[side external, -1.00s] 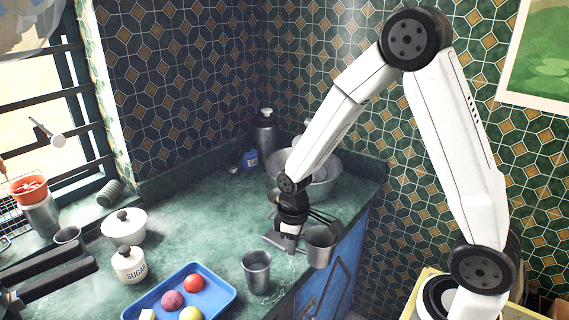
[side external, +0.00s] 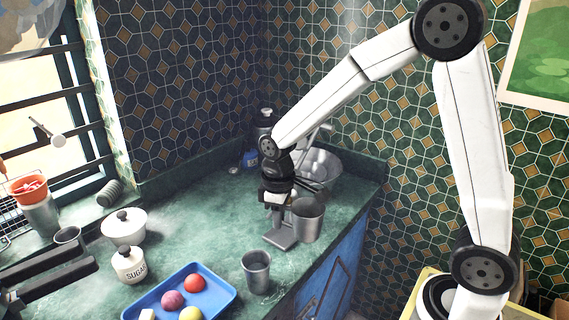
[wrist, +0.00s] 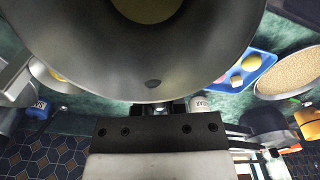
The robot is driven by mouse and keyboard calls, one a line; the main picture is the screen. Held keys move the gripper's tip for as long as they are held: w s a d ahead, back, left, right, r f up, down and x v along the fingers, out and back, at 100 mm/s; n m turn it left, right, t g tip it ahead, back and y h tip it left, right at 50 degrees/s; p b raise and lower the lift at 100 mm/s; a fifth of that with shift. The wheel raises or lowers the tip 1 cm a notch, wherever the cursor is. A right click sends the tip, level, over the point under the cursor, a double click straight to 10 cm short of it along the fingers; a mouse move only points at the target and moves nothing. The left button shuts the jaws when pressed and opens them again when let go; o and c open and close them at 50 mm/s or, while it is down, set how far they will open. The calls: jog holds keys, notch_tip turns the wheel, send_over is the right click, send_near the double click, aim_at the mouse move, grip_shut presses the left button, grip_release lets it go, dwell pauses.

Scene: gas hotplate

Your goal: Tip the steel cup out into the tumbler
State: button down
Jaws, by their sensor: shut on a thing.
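The steel cup (side external: 308,222) is a grey metal cup, roughly upright. In the side view it is at the right part of the counter, near its edge. My gripper (side external: 287,205) is shut on its side. The cup also fills the top of the wrist view (wrist: 150,60), in front of my gripper (wrist: 160,107). The tumbler (side external: 256,273) is a smaller grey metal vessel standing upright on the counter, in front of the cup and to its left, apart from it. I cannot make out the tumbler in the wrist view, nor the cup's contents.
A blue tray (side external: 220,308) with several coloured balls lies left of the tumbler. A sugar jar (side external: 129,265) and a white lidded pot (side external: 124,230) stand farther left. A large bowl (side external: 322,170) is behind my gripper. The middle of the green counter (side external: 200,225) is clear.

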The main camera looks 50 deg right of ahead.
jog(key=w+a, duration=1.1)
jog(key=a, duration=0.1)
notch_tip(320, 180, down, 5)
jog(key=shift+f, duration=0.15)
jog(key=shift+r, duration=0.2)
